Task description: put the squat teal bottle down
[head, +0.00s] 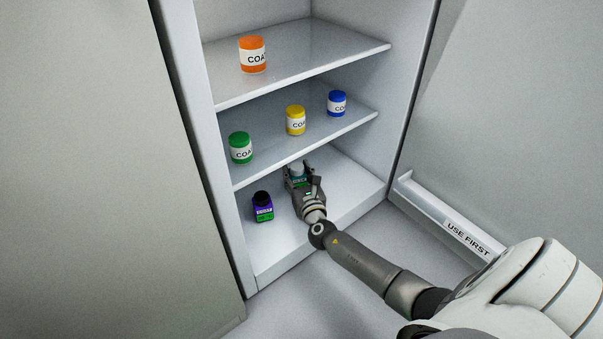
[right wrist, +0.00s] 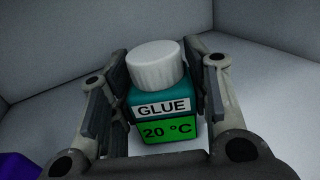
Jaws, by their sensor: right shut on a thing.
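The squat teal bottle (right wrist: 172,106) has a white cap, a "GLUE" label and a green "20 °C" label in the right wrist view. In the head view it shows partly, as a teal bottle (head: 298,172) at the back of the cabinet's lowest level. My right gripper (head: 301,179) reaches in there and is shut on the bottle, with a finger on each side. The bottle looks upright. Its base is hidden, so I cannot tell whether it touches the cabinet floor (head: 345,195). My left gripper is not in view.
A dark purple bottle (head: 263,207) with a green label stands left of my gripper on the lowest level. Green (head: 240,148), yellow (head: 295,120) and blue (head: 337,103) jars stand on the middle shelf above, an orange jar (head: 252,54) on the top shelf.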

